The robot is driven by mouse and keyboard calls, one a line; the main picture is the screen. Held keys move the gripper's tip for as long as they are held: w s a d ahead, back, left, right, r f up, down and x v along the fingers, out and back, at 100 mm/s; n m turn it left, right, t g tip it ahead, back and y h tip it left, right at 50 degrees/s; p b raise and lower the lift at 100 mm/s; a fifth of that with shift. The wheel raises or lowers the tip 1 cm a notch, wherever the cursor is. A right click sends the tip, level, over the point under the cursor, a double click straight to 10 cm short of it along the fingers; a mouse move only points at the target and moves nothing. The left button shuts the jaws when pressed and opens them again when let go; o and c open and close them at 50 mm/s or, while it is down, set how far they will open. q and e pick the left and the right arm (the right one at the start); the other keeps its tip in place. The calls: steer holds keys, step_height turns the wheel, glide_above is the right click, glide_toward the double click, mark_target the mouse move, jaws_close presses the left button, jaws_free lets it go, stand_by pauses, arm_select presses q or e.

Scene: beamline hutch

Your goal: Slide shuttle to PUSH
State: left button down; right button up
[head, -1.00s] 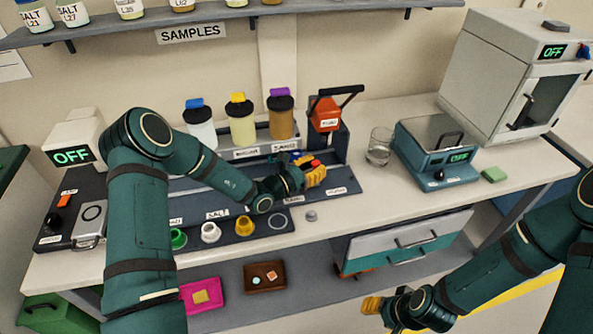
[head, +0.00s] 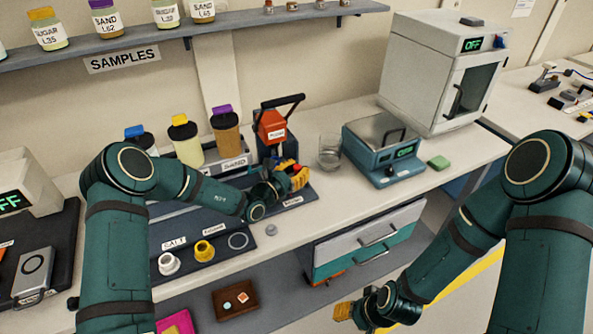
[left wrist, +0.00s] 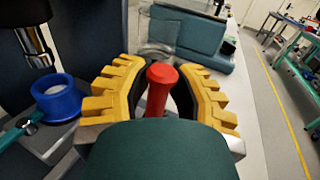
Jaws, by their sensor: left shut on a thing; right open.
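My left gripper (head: 297,177) is at the right part of the dark rail station, in front of the orange-red press (head: 271,127) with its black lever. In the left wrist view its yellow fingers (left wrist: 160,95) are shut around an upright red knob (left wrist: 162,82), which I take for the shuttle's handle. A blue ring-shaped cup (left wrist: 57,97) stands left of the fingers, near a dark nozzle (left wrist: 35,45). The shuttle body is mostly hidden by the gripper. A label (head: 293,201) on the rail front is too small to read. My right gripper (head: 344,311) is open and empty, low in front of the drawers.
A clear glass beaker (head: 330,152) and a teal balance (head: 384,145) stand right of the rail; the beaker is close to my left gripper. A white cup (head: 168,263) and a yellow cup (head: 204,250) sit on the front strip. Lidded jars (head: 226,132) stand behind.

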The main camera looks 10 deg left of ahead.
arm_select(q)
steer(key=c, duration=0.9)
jaws_free()
steer(key=shift+d, duration=0.1)
steer(key=shift+s, duration=0.1)
steer(key=v, duration=1.2)
